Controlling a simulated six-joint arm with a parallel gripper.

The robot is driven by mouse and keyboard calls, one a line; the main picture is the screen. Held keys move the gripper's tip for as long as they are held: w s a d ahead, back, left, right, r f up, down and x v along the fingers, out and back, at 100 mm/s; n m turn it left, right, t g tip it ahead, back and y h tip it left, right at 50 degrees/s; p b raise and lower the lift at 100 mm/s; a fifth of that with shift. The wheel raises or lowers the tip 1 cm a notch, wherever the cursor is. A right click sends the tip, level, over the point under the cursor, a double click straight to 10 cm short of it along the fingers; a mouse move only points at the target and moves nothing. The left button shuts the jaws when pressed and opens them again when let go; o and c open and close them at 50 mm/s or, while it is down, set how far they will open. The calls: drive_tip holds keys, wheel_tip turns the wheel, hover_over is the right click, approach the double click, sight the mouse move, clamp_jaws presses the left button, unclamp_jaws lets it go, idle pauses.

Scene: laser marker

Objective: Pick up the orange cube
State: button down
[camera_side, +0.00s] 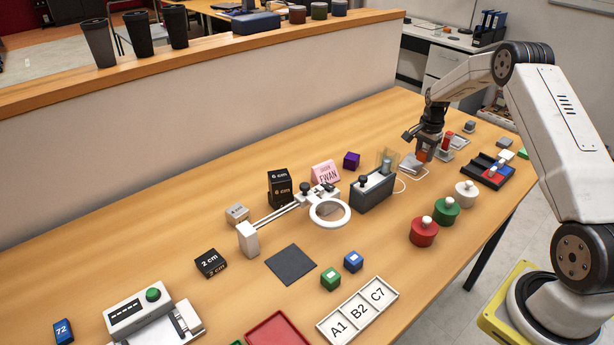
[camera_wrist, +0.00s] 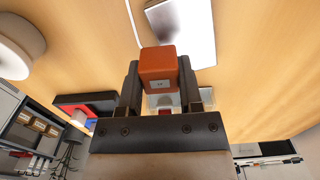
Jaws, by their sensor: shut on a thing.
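The orange cube (camera_wrist: 158,68) is between the two fingers of my gripper (camera_wrist: 158,88) in the wrist view, with a small pale label on its near face. My gripper is shut on it. In the side view my gripper (camera_side: 422,150) is at the far right part of the table, pointing down. The orange cube (camera_side: 422,156) shows there as a small patch at the fingertips, partly hidden by them. I cannot tell from the side view whether the cube touches what is below it.
A white plate (camera_side: 411,167) lies below and beside my gripper. A grey device (camera_side: 372,190) stands to the left. White, green and red (camera_side: 424,232) knobbed weights stand in front. A black tray (camera_side: 487,170) is to the right. The table's middle front holds a dark mat (camera_side: 290,264).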

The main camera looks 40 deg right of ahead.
drive_tip(key=s+a+r, duration=0.7)
drive_tip(key=s+r, duration=0.3)
drive_tip(key=s, duration=0.2)
drive_tip(key=shift+a+r, duration=0.25)
drive_tip(key=shift+r, duration=0.15)
idle(0.5)
drive_tip(key=w+d+f, duration=0.2)
drive_tip(key=w, duration=0.1)
drive_tip(key=w+d+f, duration=0.2)
drive_tip(key=w+f, duration=0.1)
drive_tip(key=w, duration=0.1)
drive_tip(key=w+d+f, duration=0.2)
drive_tip(key=w, duration=0.1)
drive_tip(key=shift+w+d+f, duration=0.25)
drive_tip(key=shift+d+f, duration=0.05)
drive_tip(key=shift+f, duration=0.05)
drive_tip(key=shift+w+d+f, duration=0.3)
drive_tip(key=shift+w+f, duration=0.2)
drive_tip(key=shift+f, duration=0.15)
